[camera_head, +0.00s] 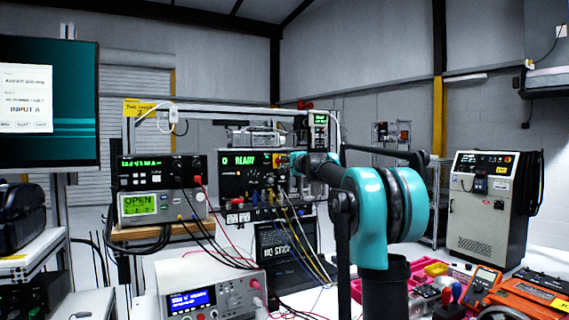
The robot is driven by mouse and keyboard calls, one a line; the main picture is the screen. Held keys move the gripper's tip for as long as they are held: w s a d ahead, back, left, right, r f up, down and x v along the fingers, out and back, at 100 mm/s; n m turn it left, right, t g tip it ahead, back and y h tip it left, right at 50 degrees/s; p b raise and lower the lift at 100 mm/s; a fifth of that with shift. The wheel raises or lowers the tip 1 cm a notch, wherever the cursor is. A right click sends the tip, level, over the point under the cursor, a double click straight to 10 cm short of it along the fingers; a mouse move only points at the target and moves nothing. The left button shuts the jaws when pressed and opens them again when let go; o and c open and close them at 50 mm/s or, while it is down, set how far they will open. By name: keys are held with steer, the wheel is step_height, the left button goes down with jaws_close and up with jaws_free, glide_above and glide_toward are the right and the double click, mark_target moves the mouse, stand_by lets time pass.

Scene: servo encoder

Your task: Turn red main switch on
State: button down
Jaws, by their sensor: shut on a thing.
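The black test panel (240,178) stands on the bench at the middle, with a lit green display that reads READY. The red main switch (279,160) shows as a small red and yellow patch at the panel's upper right. My teal and black arm reaches in from the lower right. My gripper (291,163) is at the panel's right side, right at the switch, and is shut on it. The fingertips are small and partly hidden by my wrist, and the switch's exact angle cannot be read.
Cables hang from the panel's front to the bench. Bench instruments (162,188) stand left of it and a white power supply (208,288) in front. A laptop (287,248) sits below. A multimeter (482,286) and an orange case (530,296) lie at lower right.

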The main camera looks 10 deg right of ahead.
steer(key=shift+m, duration=0.5)
steer(key=c, duration=1.6)
jaws_free()
steer(key=shift+s, duration=0.1)
steer(key=v, duration=1.2)
steer(key=shift+f, duration=0.1)
